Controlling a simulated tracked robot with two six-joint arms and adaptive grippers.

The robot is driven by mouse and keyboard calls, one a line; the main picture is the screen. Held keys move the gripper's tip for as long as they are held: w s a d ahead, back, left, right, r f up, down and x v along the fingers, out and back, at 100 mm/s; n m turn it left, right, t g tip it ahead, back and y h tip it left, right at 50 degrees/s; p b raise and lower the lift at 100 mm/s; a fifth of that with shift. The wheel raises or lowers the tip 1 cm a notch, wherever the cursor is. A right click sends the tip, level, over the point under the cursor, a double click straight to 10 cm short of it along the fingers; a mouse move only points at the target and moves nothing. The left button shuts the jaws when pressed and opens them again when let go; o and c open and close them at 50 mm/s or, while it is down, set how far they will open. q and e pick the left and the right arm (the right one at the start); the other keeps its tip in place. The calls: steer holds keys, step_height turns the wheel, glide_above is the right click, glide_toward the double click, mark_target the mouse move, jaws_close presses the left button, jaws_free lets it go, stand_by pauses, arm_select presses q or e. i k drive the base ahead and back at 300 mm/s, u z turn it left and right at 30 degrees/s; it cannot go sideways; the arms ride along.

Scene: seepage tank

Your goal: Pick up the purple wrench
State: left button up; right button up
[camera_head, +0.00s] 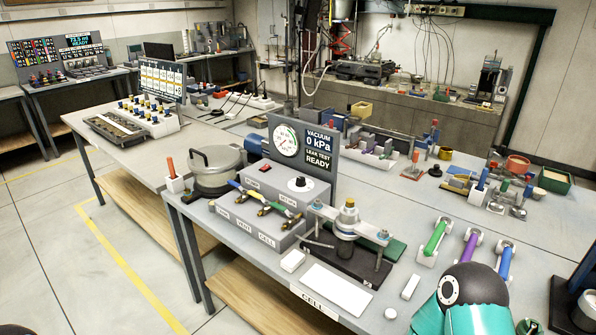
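The purple wrench (469,250) is at the right of the near bench, between a green-handled wrench (435,237) and a blue-handled wrench (504,262). Its purple grip slants up to a metallic ring-like head at the far end. The wrench appears to rest in a light holder, but the contact is too small to tell. Neither my left nor my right gripper's fingers show in this view, and nothing is seen touching the wrench.
Left of the wrenches stand a clamped cell fixture (347,222), a valve block (262,215) and a vacuum gauge panel (303,148). A white plate (337,290) and small white blocks lie at the front edge. Behind the wrenches are small parts and an open box (554,180).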

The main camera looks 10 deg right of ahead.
mark_target(471, 246)
steer(key=u, duration=1.9)
steer(key=i, duration=0.05)
steer(key=z, duration=2.9)
